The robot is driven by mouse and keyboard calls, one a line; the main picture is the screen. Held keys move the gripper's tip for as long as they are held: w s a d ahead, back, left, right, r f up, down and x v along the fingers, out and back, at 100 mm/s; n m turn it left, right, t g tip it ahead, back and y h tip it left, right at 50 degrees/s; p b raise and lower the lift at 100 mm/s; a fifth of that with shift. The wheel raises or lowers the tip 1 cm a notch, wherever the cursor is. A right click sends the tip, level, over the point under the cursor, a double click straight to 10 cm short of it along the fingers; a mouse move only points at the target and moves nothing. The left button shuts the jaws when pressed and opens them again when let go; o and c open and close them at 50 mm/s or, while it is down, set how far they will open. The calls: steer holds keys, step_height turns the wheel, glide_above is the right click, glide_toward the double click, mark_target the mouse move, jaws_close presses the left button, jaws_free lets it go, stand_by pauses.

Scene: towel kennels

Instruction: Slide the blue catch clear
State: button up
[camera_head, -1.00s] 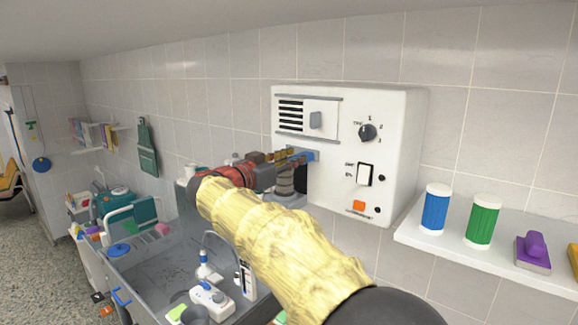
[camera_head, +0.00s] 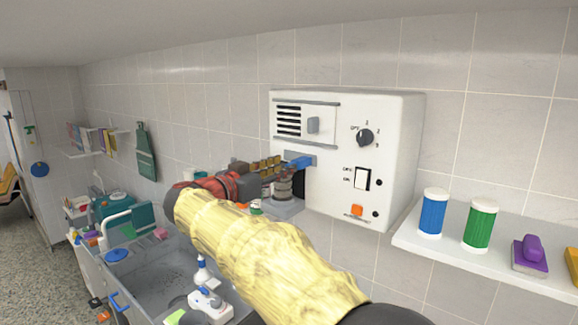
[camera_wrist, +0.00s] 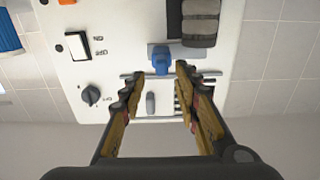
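The blue catch (camera_head: 300,162) sticks out from a grey plate on the front of the white wall box, below the vent panel. In the wrist view the blue catch (camera_wrist: 161,61) shows just beyond the fingertips, between their lines. My gripper (camera_head: 277,164) is to the left of the catch in the head view, pointing at it. In the wrist view my gripper (camera_wrist: 156,76) is open, with a clear gap between its two fingers and nothing held. The fingers look apart from the catch, though the exact distance is hard to tell.
The white box (camera_head: 345,115) has a grey vent slider (camera_head: 313,125), a dark knob (camera_head: 365,138), a rocker switch (camera_head: 362,179) and an orange button (camera_head: 357,210). A grey cylindrical part (camera_head: 284,187) sits just below the catch. A shelf (camera_head: 450,250) with bottles is at right.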

steer(key=v, duration=0.7)
steer(key=shift+s+a, duration=0.15)
steer(key=shift+s, duration=0.1)
